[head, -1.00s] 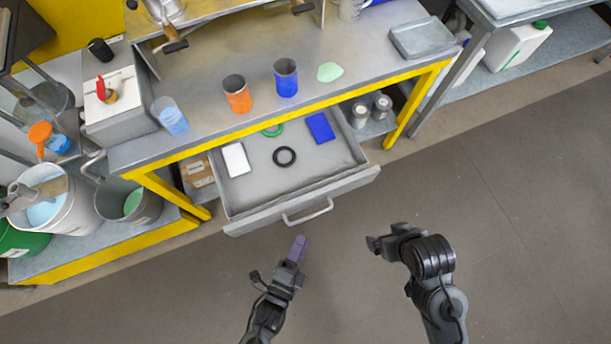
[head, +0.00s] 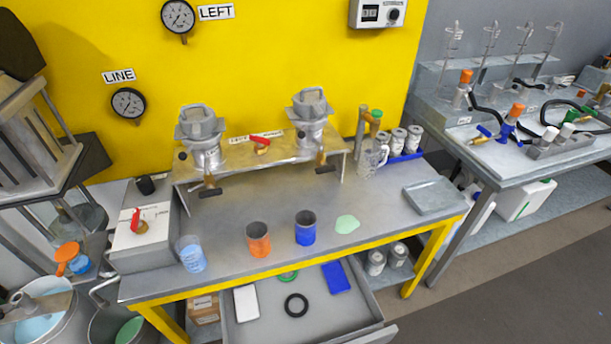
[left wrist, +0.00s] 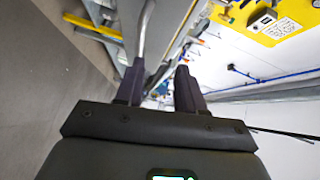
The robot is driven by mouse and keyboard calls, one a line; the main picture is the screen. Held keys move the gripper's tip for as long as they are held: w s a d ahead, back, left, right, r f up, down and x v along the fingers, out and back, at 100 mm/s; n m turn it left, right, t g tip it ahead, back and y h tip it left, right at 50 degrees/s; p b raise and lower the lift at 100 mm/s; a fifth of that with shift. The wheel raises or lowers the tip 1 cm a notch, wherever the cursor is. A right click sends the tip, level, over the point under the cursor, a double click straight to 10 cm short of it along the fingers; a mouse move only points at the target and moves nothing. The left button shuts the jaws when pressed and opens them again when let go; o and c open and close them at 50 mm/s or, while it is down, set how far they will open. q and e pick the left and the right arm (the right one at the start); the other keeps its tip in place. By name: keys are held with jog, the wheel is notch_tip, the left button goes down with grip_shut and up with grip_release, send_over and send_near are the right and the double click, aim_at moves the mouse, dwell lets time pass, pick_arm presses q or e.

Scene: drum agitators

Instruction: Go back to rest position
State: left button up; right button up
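My left gripper (left wrist: 161,85) shows in the left wrist view. Its two dark fingers stand apart, with a gap and nothing held between them. A curved grey metal bar (left wrist: 146,28) shows beyond the left finger; I cannot tell whether it touches. Neither gripper shows in the head view now, and my right gripper is in no view.
The drawer (head: 335,312) under the bench is open and holds a white block (head: 246,303), a black ring (head: 296,306) and a blue block (head: 336,278). An orange cup (head: 258,240) and a blue cup (head: 305,229) stand on the bench (head: 390,222).

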pick_arm(q)
jog(key=w+a+r+n+g+y+p, duration=0.2)
jog(key=w+a+r+n+y+p, duration=0.15)
jog(key=w+a+r+n, duration=0.6)
jog(key=s+a+r+n+g+y, duration=0.1)
jog(key=a+r+n+g+y, duration=0.2)
jog(key=a, duration=0.4)
jog(key=s+a+n+g, duration=0.2)
jog(key=s+n+g, duration=0.35)
jog(key=s, duration=0.25)
notch_tip(320, 180, up, 38)
jog(key=g+p, duration=0.1)
jog(key=p, duration=3.7)
notch_tip(320, 180, down, 75)
jog(key=b, duration=7.5)
jog(key=shift+s+f+n, duration=0.15)
jog(key=shift+s+n, duration=0.1)
jog(key=shift+n, duration=0.15)
